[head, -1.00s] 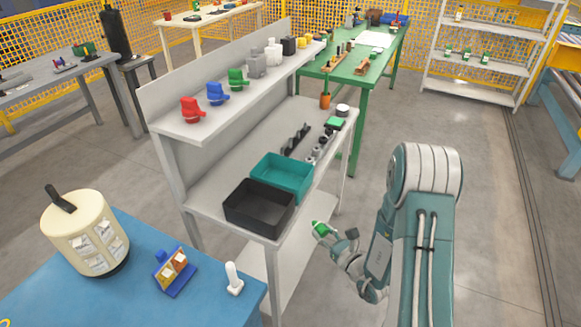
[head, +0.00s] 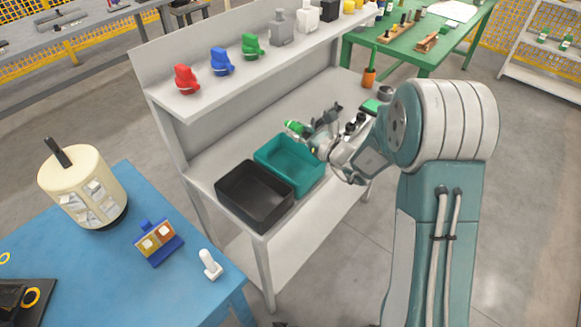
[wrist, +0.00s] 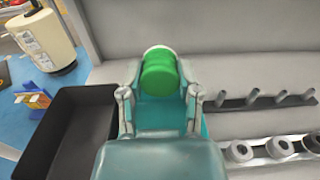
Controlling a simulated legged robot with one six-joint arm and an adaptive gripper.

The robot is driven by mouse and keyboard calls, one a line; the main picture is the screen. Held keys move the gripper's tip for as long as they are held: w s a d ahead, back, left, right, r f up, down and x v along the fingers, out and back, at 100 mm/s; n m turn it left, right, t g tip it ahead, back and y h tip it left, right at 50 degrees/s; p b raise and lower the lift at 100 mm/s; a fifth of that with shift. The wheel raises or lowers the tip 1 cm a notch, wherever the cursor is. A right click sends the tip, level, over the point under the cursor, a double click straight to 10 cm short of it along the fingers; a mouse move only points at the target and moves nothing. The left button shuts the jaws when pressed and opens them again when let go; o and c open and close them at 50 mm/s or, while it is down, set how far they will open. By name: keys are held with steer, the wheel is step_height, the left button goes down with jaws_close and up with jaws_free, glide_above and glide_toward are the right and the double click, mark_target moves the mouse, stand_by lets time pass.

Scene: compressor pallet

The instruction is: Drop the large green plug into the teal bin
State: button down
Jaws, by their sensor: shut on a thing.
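My gripper (head: 307,133) is shut on the large green plug (head: 293,127) in the head view. The plug also shows in the wrist view (wrist: 160,74), held between the two fingers, with a pale end at its far side. The teal bin (head: 268,174) stands on the workbench in the head view, empty where I can see inside. The gripper and plug appear above it, towards its back edge. In the wrist view a strip of the teal bin (wrist: 160,118) shows below the plug, and my gripper hides much of the rest.
A black bin (head: 226,201) stands beside the teal bin, on its left. A rack with pegs (wrist: 265,101) lies to the right. A shelf (head: 190,110) with red, blue and green items runs above the workbench. A blue table (head: 100,270) stands at front left.

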steer(key=shift+a, duration=0.25)
steer(key=shift+f, duration=0.2)
steer(key=f, duration=0.5)
steer(key=shift+d+f, duration=0.15)
steer(key=shift+d, duration=0.1)
steer(key=shift+c, duration=1.2)
jaws_free()
steer(key=shift+d, duration=0.3)
steer(key=shift+a, duration=0.1)
steer(key=v, duration=1.2)
steer(key=shift+w, duration=0.15)
